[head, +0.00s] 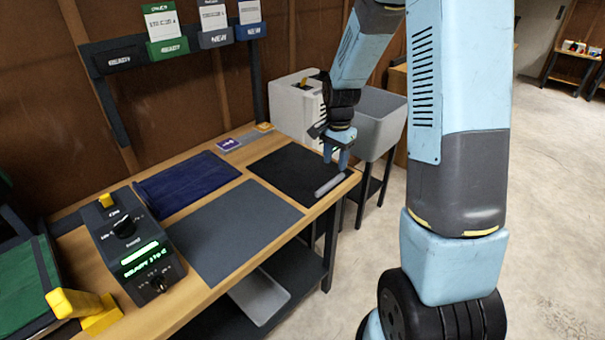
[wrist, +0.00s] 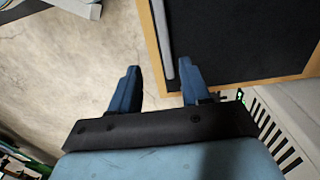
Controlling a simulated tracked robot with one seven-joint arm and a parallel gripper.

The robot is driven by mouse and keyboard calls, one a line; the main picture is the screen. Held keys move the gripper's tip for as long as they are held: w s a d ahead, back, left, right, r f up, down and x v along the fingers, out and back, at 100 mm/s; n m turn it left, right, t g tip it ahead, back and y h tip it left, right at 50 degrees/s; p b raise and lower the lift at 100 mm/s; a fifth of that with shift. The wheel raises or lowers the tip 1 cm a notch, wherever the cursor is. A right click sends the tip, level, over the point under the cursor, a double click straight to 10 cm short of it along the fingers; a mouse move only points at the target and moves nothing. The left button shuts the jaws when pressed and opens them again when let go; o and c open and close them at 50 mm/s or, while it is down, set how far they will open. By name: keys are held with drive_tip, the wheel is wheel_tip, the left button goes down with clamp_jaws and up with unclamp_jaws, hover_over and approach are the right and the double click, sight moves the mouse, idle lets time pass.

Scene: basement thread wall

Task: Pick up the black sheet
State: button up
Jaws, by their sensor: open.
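The black sheet (head: 286,173) lies flat at the right end of the wooden bench. It also shows in the wrist view (wrist: 240,40). A narrow grey bar (head: 329,186) sits along the sheet's front right edge, and it shows near the bench edge in the wrist view (wrist: 161,40). My gripper (head: 336,160) is above the right end of the sheet and holds nothing. In the wrist view its blue fingers (wrist: 158,66) are apart, the left one over the floor and the right one over the bench's wooden edge.
A grey sheet (head: 236,229) and a dark blue sheet (head: 187,183) lie on the bench. A black control box (head: 130,245) stands at left. A white machine (head: 297,110) and a grey bin (head: 378,122) stand behind the bench end. Open floor (head: 550,200) is at right.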

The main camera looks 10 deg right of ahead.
sight(331, 182)
wheel_tip(331, 182, down, 3)
drive_tip(key=shift+r, duration=0.1)
drive_tip(key=shift+w+a+f, duration=0.1)
drive_tip(key=shift+a+f, duration=0.1)
drive_tip(key=shift+f, duration=1.15)
drive_tip(key=shift+w+a+f, duration=0.1)
drive_tip(key=shift+a+f, duration=0.05)
drive_tip(key=shift+f, duration=1.2)
clamp_jaws()
